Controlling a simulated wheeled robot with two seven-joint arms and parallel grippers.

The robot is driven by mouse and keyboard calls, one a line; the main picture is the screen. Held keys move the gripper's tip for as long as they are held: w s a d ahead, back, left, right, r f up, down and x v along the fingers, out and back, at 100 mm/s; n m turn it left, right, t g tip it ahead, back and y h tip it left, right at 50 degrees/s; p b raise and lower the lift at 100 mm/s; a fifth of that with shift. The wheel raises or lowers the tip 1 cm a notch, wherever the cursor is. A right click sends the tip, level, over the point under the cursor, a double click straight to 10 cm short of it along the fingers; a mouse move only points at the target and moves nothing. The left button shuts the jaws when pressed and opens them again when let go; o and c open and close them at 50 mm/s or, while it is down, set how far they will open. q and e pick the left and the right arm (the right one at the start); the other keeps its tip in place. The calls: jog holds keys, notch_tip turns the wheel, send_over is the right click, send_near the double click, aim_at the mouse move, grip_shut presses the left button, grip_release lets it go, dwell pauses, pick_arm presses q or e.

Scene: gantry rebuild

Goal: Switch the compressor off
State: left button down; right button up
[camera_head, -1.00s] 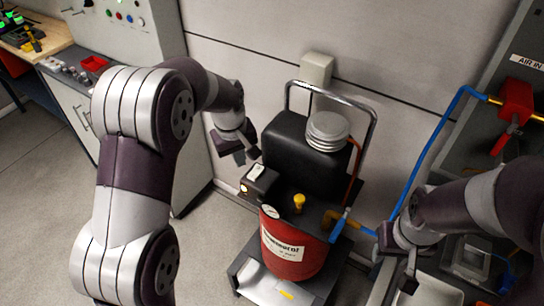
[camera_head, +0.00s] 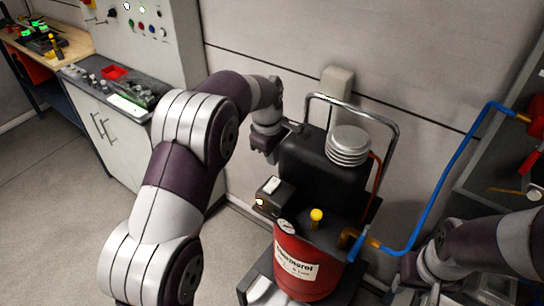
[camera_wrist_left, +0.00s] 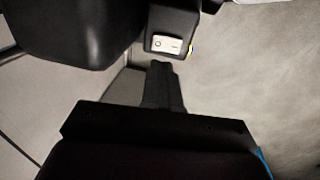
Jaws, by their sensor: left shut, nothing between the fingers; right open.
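The compressor has a red tank (camera_head: 300,262), a black motor housing (camera_head: 318,165) and a small black switch box (camera_head: 268,203) on its left. A white rocker switch (camera_head: 271,185) sits on the box; it also shows in the left wrist view (camera_wrist_left: 167,43), just beyond the fingertips. My left gripper (camera_head: 271,157) is shut and empty, behind the switch box and beside the housing. Its closed fingers (camera_wrist_left: 161,66) point at the switch, seemingly without touching it. My right gripper (camera_head: 410,272) is open at the lower right, partly cut off by the frame.
A chrome handle (camera_head: 352,102) arches over the compressor. A blue hose (camera_head: 452,160) runs from its brass fitting to the right-hand panel. A grey cabinet (camera_head: 128,140) stands at the left. The wall is close behind; floor at the left is clear.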

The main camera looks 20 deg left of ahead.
aim_at(276, 183)
pick_arm(q)
jog(key=f, duration=0.2)
jog(key=f+p, duration=0.1)
jog(key=f, duration=0.2)
jog(key=w+f+p, duration=0.1)
jog(key=f, duration=0.1)
jog(key=shift+d+f, duration=0.15)
jog(key=shift+f, duration=0.15)
jog(key=shift+w+f+p, duration=0.15)
jog(key=shift+f+p, duration=0.15)
jog(key=shift+f, duration=0.3)
jog(key=shift+f, duration=0.4)
jog(key=shift+d+r, duration=0.1)
jog(key=shift+r, duration=0.05)
